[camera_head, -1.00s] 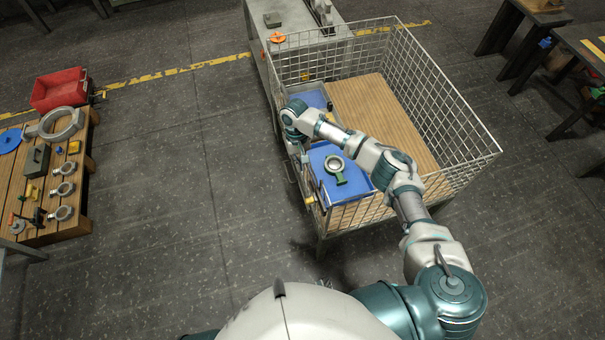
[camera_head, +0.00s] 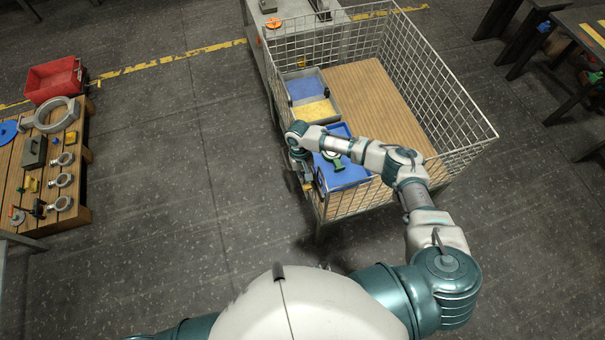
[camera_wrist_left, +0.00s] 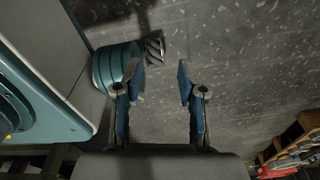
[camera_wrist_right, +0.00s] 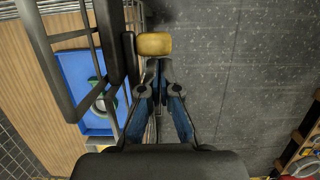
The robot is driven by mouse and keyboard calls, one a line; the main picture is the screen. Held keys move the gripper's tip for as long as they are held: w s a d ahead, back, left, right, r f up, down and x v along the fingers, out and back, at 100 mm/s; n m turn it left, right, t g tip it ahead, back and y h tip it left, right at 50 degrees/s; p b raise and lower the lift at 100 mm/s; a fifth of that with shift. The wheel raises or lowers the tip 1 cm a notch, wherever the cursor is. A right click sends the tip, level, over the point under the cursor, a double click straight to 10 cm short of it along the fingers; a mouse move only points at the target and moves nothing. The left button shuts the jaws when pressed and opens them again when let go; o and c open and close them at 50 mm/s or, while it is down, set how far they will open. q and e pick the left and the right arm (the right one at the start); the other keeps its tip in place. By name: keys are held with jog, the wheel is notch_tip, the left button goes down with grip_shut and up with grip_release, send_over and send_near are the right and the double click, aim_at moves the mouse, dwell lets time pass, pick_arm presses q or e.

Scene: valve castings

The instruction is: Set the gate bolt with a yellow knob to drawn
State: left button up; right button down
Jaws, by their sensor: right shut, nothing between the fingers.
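The gate bolt's yellow knob (camera_wrist_right: 154,44) shows in the right wrist view, just beyond the tips of my right gripper (camera_wrist_right: 157,68). The fingers are shut with nothing between them. The knob looks very close to the tips; I cannot tell whether they touch. Dark bars (camera_wrist_right: 117,45) of the gate side stand left of the fingers. In the head view my right arm reaches the cage's left side and largely hides the bolt there. My left gripper (camera_wrist_left: 164,80) is open and empty above the floor in the left wrist view.
The wire cage (camera_head: 462,115) holds a blue bin (camera_head: 345,178) with a green-and-white ringed part (camera_head: 334,160), and a grey tray (camera_head: 333,98) with blue and yellow compartments. A wooden table (camera_head: 75,222) with castings and a red crate stands left. Floor between is clear.

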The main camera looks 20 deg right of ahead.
aim_at(308, 190)
jog(key=s+p, duration=0.2)
jog(key=p, duration=0.1)
jog(key=s+p, duration=0.2)
jog(key=p, duration=0.2)
jog(key=shift+r, duration=0.4)
jog(key=shift+s+f+p, duration=0.2)
jog(key=shift+s+p, duration=0.35)
jog(key=shift+p, duration=0.05)
jog(key=shift+f, duration=0.25)
jog(key=shift+s, duration=0.15)
jog(key=shift+d, duration=0.1)
